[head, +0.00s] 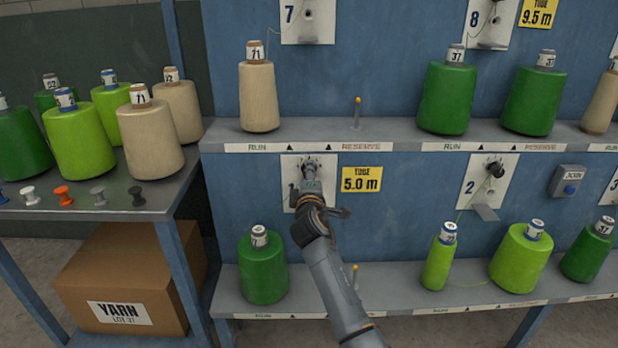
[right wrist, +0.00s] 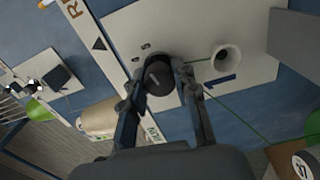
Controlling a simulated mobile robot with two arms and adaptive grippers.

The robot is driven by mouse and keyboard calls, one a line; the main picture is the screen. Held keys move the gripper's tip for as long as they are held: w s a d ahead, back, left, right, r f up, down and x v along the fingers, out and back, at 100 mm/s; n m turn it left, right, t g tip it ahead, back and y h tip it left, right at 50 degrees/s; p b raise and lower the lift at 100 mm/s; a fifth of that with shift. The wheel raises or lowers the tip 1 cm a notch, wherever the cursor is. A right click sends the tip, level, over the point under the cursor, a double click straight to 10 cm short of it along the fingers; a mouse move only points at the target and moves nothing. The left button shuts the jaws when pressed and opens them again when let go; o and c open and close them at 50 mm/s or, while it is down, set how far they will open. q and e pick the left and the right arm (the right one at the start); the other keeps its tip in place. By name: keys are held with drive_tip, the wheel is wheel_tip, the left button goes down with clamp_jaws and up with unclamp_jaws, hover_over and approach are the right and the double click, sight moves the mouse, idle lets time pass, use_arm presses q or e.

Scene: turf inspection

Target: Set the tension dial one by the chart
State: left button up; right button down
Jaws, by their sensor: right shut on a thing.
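My right gripper (head: 310,178) is at the white panel (head: 290,165) on the lower row, left of the "5.0 m" sign. In the right wrist view, the gripper (right wrist: 160,88) is shut on a black round dial (right wrist: 157,74), one finger on each side. A pale mark shows on the dial's face. A second black dial (head: 495,169) sits on the panel marked 2, to the right. My left gripper is out of view.
A yellow sign (head: 361,179) reads 5.0 m. Green cones stand on the lower shelf, including one (head: 262,272) left of my arm. The upper shelf (head: 330,133) juts out above. A white round guide (right wrist: 227,58) is beside the held dial. A side table (head: 90,212) holds cones and pins.

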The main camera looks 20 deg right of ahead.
drive_tip(key=shift+f+m, duration=0.1)
drive_tip(key=shift+m, duration=0.2)
drive_tip(key=c, duration=1)
unclamp_jaws()
drive_tip(key=shift+s, duration=0.1)
drive_tip(key=v, duration=1.2)
